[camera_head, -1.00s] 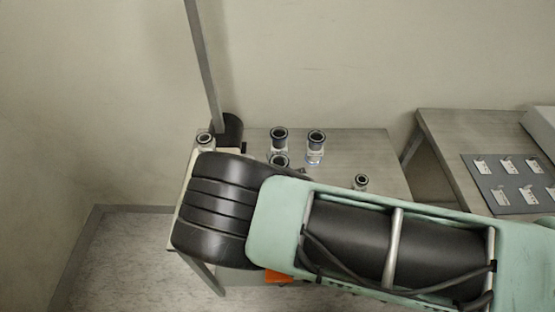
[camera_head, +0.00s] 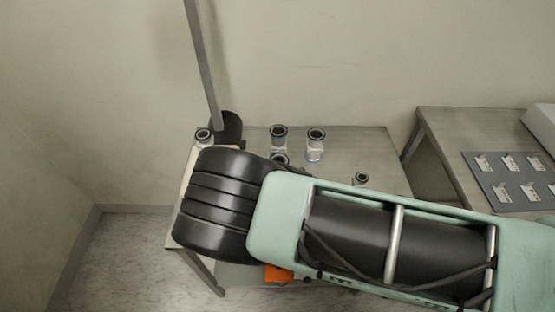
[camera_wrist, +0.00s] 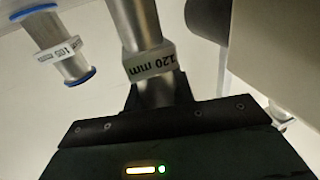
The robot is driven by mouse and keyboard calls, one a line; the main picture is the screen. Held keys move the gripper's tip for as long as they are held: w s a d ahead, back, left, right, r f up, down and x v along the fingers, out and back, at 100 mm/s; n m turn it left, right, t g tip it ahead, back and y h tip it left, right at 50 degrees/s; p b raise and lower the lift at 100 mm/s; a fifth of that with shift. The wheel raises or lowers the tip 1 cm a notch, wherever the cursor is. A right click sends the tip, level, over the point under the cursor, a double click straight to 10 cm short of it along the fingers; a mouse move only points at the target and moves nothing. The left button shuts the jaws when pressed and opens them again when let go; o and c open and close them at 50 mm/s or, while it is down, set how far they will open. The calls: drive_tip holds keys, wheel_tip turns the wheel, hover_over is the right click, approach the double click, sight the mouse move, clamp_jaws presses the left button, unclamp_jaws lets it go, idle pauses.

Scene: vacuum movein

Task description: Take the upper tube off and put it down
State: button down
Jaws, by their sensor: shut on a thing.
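In the wrist view a bare metal tube (camera_wrist: 133,22) with a white "120 mm" label (camera_wrist: 150,62) runs up from between my gripper's fingers. My gripper (camera_wrist: 157,94) is shut on this tube. The tube's upper end is outside the wrist view. A shorter metal tube with blue end rings (camera_wrist: 75,68) stands apart, to the left. In the head view my arm covers the gripper and most of the work spot. A tube end with a dark opening (camera_head: 204,135) shows just beyond my arm; I cannot tell whether it is the held one.
On the table (camera_head: 365,143) stand several tubes: one at the back (camera_head: 279,135), one beside it (camera_head: 316,143) and a small one (camera_head: 361,179). A black cylinder (camera_head: 230,126) stands near a grey post (camera_head: 203,65). A second table (camera_head: 455,125) holds a plate of labelled parts (camera_head: 510,180).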

drive_tip(key=shift+s+f, duration=0.1)
drive_tip(key=shift+f, duration=0.65)
drive_tip(key=c, duration=1.1)
unclamp_jaws()
drive_tip(key=shift+f, duration=0.1)
drive_tip(key=shift+s, duration=0.1)
drive_tip(key=shift+s+f, duration=0.1)
drive_tip(key=shift+s, duration=0.1)
drive_tip(key=b+v, duration=0.1)
drive_tip(key=v, duration=0.4)
drive_tip(key=r+b+v, duration=0.1)
drive_tip(key=v, duration=0.4)
drive_tip(key=b+v, duration=0.1)
drive_tip(key=v, duration=0.5)
drive_tip(key=shift+d+r, duration=0.15)
drive_tip(key=shift+r, duration=0.05)
drive_tip(key=shift+s+d+r, duration=0.1)
drive_tip(key=shift+s+r, duration=0.05)
drive_tip(key=shift+s, duration=0.15)
drive_tip(key=shift+r, duration=0.1)
